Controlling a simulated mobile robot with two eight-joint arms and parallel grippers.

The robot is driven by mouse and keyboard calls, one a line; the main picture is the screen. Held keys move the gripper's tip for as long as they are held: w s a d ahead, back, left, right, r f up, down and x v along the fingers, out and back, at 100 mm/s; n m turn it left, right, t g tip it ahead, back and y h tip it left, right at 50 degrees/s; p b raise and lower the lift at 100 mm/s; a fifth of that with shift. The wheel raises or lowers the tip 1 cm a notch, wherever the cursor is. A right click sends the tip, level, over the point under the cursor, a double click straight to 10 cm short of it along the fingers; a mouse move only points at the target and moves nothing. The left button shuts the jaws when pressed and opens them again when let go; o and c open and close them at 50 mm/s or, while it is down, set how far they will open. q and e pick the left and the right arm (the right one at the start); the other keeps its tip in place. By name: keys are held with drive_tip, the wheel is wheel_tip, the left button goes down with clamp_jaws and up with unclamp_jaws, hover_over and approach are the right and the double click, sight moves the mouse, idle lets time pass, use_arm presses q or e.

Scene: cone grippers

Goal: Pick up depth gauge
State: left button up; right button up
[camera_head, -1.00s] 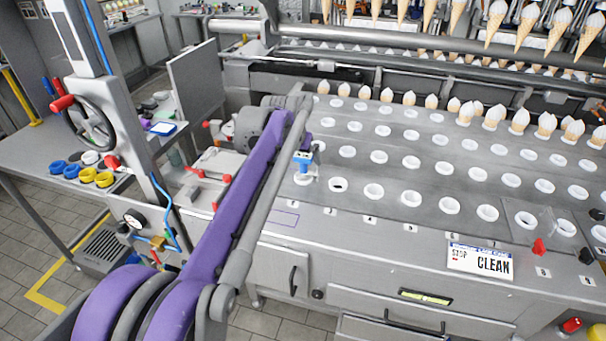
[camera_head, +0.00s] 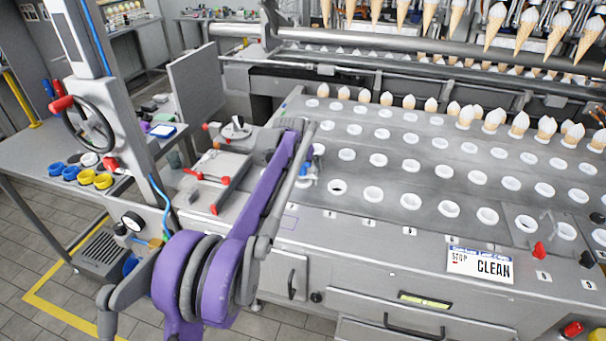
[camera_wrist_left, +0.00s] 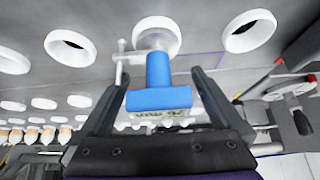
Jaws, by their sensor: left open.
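The depth gauge (camera_wrist_left: 160,75) is blue, with a thin metal rod at its side and a small display face, in the left wrist view. It stands at a white ring of the machine top. In the head view the blue gauge (camera_head: 306,169) shows only partly beside my left forearm, near the left end of the ring rows. My left gripper (camera_wrist_left: 159,84) is open, with one finger on each side of the gauge; whether they touch it I cannot tell. In the head view its fingers are mostly hidden by the arm. My right gripper is in neither view.
The machine top (camera_head: 400,180) carries rows of white rings, some with cones at the back. A "CLEAN" sign (camera_head: 480,264) hangs on the front edge. A fixture with red handles (camera_head: 213,178) stands left of my arm. Cones hang overhead at the back.

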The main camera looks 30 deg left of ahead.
use_arm(q)
drive_tip(key=shift+w+f, duration=0.15)
drive_tip(key=shift+f, duration=0.15)
clamp_jaws()
idle(0.3)
drive_tip(key=shift+r, duration=0.1)
wheel_tip(320, 180, up, 10)
drive_tip(key=shift+p, duration=0.6)
